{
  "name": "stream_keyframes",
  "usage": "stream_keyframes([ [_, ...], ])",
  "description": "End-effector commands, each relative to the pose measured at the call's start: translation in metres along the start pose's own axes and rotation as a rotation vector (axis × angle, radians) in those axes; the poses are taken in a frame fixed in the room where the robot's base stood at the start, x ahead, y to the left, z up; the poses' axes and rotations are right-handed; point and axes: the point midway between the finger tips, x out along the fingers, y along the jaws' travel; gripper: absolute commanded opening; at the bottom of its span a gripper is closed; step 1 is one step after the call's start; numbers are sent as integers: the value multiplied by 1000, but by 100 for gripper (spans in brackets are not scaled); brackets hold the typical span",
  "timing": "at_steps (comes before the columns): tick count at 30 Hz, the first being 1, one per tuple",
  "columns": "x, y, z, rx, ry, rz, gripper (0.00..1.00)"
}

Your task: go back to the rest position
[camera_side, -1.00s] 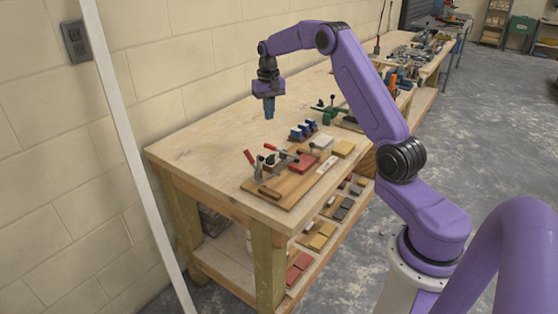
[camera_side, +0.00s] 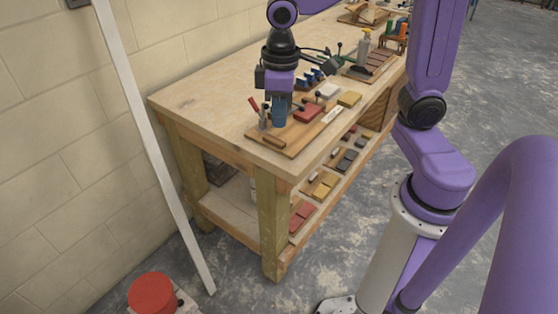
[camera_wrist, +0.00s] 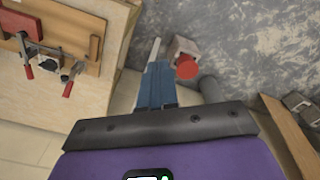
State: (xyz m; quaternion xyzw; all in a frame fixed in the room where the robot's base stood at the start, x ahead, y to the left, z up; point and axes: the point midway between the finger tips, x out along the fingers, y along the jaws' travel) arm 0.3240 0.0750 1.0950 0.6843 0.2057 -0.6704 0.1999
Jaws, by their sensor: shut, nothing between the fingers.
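My gripper (camera_side: 279,115) points down in the side view, its blue fingers together with nothing between them. In that view it overlaps the left part of a wooden clamp board (camera_side: 290,144) on the workbench; the height between them is hard to tell. In the wrist view my gripper's fingers (camera_wrist: 158,72) are side by side and hold nothing. There the clamp board (camera_wrist: 88,22) is at the upper left, clear of the fingers. No rest position is marked in either view.
The board carries red-handled clamps and colored blocks. The workbench (camera_side: 195,96) has free top at its left, and more tools stand farther back. A white pole (camera_side: 150,160) leans beside it. A red round-topped object (camera_side: 152,292) is on the floor at the front left.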

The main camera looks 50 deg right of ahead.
Motion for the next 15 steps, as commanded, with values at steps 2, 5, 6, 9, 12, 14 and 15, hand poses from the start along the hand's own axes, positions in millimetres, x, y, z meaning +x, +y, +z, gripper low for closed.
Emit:
stream_keyframes([
  [2,1,-21,26,-97,3,-2,0],
  [5,4,-42,58,-212,6,-5,0],
  [6,6,-48,71,-258,7,-6,0],
  [9,10,-60,101,-359,7,-9,0],
  [12,15,-66,124,-437,9,-11,0],
  [14,17,-68,134,-471,8,-12,0],
  [15,19,-68,138,-488,8,-12,0],
])
